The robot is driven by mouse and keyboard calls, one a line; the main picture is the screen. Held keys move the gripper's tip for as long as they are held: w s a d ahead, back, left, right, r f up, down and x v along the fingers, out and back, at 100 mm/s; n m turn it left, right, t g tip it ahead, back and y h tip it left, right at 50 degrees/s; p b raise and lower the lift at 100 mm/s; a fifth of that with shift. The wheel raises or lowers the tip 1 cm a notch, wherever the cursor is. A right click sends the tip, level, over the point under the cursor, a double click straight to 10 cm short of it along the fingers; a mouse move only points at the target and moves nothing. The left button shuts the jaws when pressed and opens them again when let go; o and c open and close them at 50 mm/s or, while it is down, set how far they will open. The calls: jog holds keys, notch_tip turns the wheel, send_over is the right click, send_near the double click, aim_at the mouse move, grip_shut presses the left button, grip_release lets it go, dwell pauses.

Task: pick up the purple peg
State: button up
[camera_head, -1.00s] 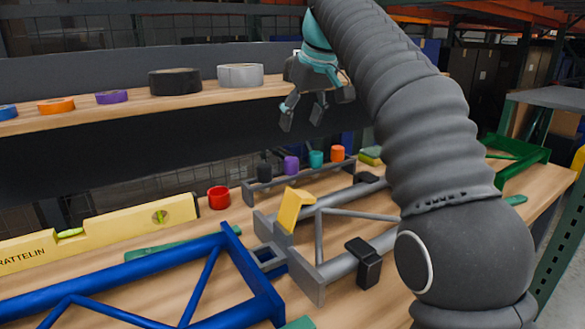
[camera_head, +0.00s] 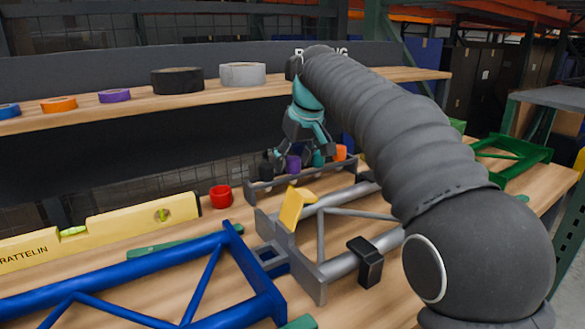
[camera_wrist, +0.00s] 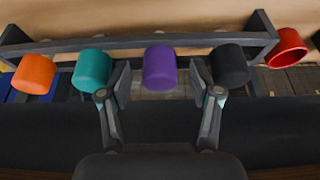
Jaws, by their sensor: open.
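The purple peg (camera_head: 293,164) stands in a grey rack (camera_head: 262,188) on the wooden workbench. In the wrist view the purple peg (camera_wrist: 160,69) is between my open fingers, a little beyond their tips. My gripper (camera_head: 299,156) is over the rack, pointing down, and its fingers partly cover the pegs. In the wrist view my gripper (camera_wrist: 161,76) has one finger beside the teal peg (camera_wrist: 92,71) and the other beside the black peg (camera_wrist: 229,66). I cannot tell whether the fingers touch those neighbours.
An orange peg (camera_head: 341,152) stands at the rack's right end. A red cup (camera_head: 221,196) is left of the rack. A grey frame with a yellow piece (camera_head: 293,208), a blue frame (camera_head: 150,262) and a yellow level (camera_head: 110,226) lie in front. A shelf with tape rolls (camera_head: 176,80) runs behind.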

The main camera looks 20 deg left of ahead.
jog(key=shift+c, duration=0.2)
grip_shut()
jog(key=shift+r, duration=0.1)
